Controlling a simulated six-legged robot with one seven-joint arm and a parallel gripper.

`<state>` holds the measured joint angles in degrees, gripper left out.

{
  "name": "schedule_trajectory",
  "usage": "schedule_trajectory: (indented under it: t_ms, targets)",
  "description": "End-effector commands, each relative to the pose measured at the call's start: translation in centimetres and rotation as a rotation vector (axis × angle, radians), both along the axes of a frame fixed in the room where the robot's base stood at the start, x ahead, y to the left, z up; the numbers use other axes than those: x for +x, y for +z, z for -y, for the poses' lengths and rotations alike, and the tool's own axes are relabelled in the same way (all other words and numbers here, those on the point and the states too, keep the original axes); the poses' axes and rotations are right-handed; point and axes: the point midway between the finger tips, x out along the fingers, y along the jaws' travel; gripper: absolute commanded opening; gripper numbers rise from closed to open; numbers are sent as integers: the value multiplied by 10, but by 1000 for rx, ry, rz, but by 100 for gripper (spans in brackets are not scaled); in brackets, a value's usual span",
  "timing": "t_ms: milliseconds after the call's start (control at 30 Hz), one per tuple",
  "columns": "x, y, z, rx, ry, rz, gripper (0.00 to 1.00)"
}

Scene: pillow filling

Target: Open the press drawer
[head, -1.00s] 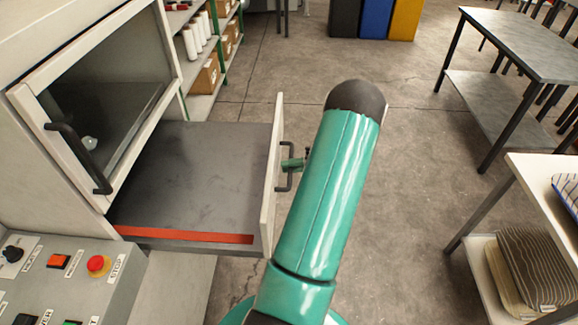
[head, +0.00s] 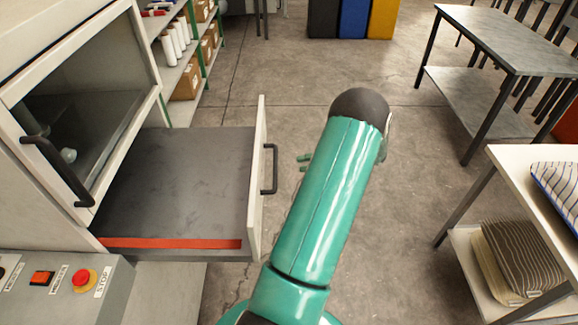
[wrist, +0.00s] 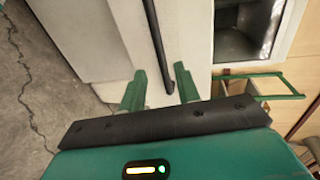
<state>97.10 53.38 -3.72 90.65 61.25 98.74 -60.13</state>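The press drawer (head: 180,180) is pulled out to the right of the press, with its flat grey inside bare apart from a red strip along the near edge. Its white front panel carries a black bar handle (head: 270,169). My gripper (head: 304,163) is just right of the handle, with a visible gap between them; my arm hides most of it. In the wrist view, my two green fingers (wrist: 156,88) are apart, and the black handle (wrist: 158,45) runs ahead of them, its end between the fingertips. Nothing is held.
The press window door with its black handle (head: 58,172) is above the drawer. A control panel with a red stop button (head: 84,280) is at the lower left. A table with striped pillows (head: 562,185) is at the right. The floor between is clear.

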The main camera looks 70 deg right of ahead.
Motion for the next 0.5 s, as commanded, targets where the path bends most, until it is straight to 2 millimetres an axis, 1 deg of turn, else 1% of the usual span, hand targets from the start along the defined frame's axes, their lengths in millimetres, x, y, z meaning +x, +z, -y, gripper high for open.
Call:
schedule_trajectory:
  t_ms: [33,200,300,500]
  targets:
    - [-10,1,4,-1,-2,-1,32]
    - [-29,6,10,2,-1,0,32]
    - [-33,7,12,1,0,0,32]
    - [-33,7,12,1,0,0,32]
